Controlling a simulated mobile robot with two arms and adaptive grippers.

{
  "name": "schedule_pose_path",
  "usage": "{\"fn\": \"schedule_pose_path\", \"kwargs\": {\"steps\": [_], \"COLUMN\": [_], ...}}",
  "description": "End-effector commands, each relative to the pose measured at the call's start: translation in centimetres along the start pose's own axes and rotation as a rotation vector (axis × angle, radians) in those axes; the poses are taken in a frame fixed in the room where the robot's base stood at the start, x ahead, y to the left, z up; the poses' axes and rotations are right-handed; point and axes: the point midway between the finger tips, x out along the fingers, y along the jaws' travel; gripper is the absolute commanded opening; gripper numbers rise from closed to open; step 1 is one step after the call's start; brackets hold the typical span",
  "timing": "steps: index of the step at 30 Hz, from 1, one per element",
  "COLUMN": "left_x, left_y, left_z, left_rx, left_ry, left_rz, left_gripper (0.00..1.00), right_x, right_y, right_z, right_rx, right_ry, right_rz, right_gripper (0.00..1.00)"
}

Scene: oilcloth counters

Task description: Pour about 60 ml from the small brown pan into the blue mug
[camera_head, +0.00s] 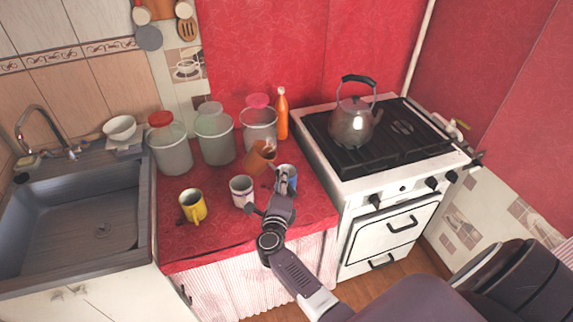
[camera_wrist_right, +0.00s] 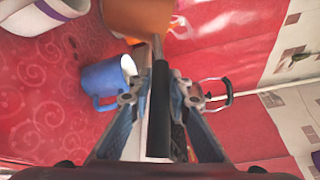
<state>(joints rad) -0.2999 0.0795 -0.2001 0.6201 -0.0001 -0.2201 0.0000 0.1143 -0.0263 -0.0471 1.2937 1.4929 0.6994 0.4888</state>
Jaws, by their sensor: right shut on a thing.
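The small brown pan (camera_head: 258,158) is held tilted above the counter; its body also shows at the top of the right wrist view (camera_wrist_right: 138,14). My right gripper (camera_head: 282,190) is shut on the pan's dark handle (camera_wrist_right: 160,112). The blue mug (camera_head: 288,172) stands upright on the red counter, partly hidden behind my gripper, close to the right of the pan. In the right wrist view the blue mug (camera_wrist_right: 101,78) is below the pan and apart from the fingers. I cannot tell whether any liquid is flowing. My left gripper is not in view.
A white mug (camera_head: 242,189) and a yellow mug (camera_head: 193,207) stand left of the blue mug. Several canisters (camera_head: 215,138) and an orange bottle (camera_head: 282,115) line the back. A kettle (camera_head: 352,125) sits on the stove at right. The sink (camera_head: 85,215) is at left.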

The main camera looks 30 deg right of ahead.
Motion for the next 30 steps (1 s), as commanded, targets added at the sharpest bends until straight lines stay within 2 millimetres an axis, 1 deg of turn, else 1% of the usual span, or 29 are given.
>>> {"fn": "schedule_pose_path", "kwargs": {"steps": [1,7,13,14,15,16,21,30], "left_x": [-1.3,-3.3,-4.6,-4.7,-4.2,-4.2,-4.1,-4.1], "left_y": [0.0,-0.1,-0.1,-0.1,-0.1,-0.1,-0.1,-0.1], "left_z": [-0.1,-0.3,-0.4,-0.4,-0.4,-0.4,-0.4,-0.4], "left_rx": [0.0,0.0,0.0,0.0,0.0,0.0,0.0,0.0], "left_ry": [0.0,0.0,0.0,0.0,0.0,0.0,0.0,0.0], "left_rz": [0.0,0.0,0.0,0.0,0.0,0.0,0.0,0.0], "left_gripper": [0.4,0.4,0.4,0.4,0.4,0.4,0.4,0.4], "right_x": [-0.1,-0.4,-0.7,-0.7,-0.7,-0.7,-0.8,-0.8], "right_y": [-1.2,-2.5,-3.4,-3.4,-3.0,-2.9,-2.7,-2.7], "right_z": [1.2,3.6,5.6,5.8,6.1,6.3,7.2,7.4], "right_rx": [-0.036,-0.219,-0.386,-0.407,-0.441,-0.465,-0.551,-0.576], "right_ry": [0.0,0.01,0.02,0.022,0.024,0.026,0.03,0.032], "right_rz": [-0.008,-0.028,-0.047,-0.049,-0.053,-0.055,-0.066,-0.069], "right_gripper": [0.0,0.0,0.0,0.0,0.0,0.0,0.0,0.0]}}
